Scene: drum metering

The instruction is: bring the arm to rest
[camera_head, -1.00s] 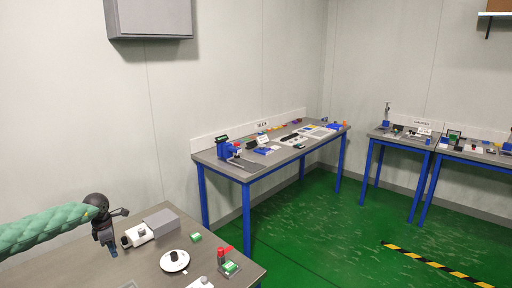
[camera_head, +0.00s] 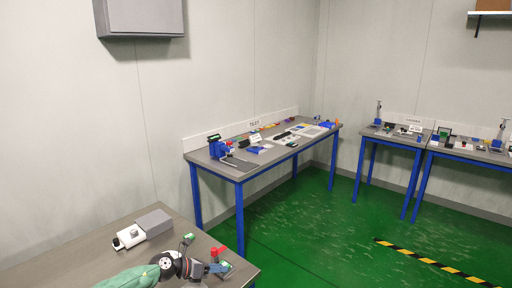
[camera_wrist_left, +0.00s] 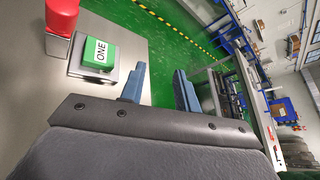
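My left arm in its green sleeve comes in low in the head view. Its left gripper (camera_head: 212,268) is over the right part of the near bench (camera_head: 75,254). In the left wrist view the blue fingers of this gripper (camera_wrist_left: 160,88) stand apart with nothing between them. My right gripper is not in view.
A white device with a grey box (camera_head: 154,223) stands on the near bench. Another green block (camera_head: 188,239) lies behind my arm. A long blue-legged bench (camera_head: 238,171) stands along the wall, with further benches at right. Green floor lies open between them.

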